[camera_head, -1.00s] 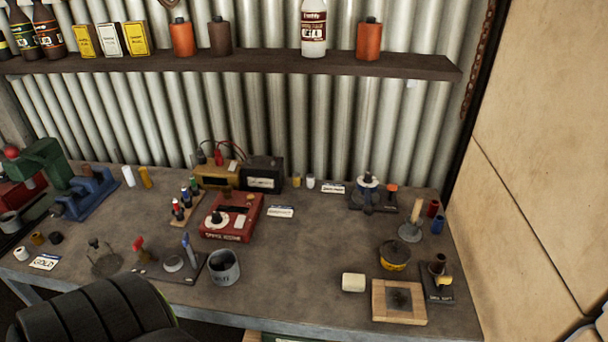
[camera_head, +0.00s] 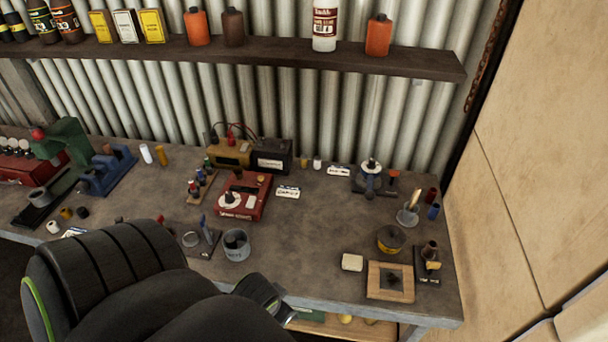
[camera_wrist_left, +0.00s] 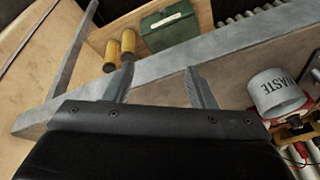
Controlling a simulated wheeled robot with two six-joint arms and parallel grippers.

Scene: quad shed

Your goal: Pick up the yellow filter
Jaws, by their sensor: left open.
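Several yellow pieces show, and I cannot tell for sure which is the filter. In the left wrist view, two yellow cylinders (camera_wrist_left: 120,48) with dark ends lie on a wooden lower shelf, beyond the bench's front edge. In the head view, small yellow pieces (camera_head: 345,319) show on that shelf under the bench. My left gripper (camera_wrist_left: 158,64) is open and empty at the bench's front edge. The cylinders lie beyond its fingertips, mostly to the left. My right gripper is out of view.
A green box (camera_wrist_left: 168,24) lies beside the cylinders on the lower shelf. The grey bench edge (camera_wrist_left: 150,70) runs close to my fingers. A grey waste cup (camera_head: 237,246) stands on the bench, also seen at right in the wrist view. A wooden frame (camera_head: 390,281) is front right.

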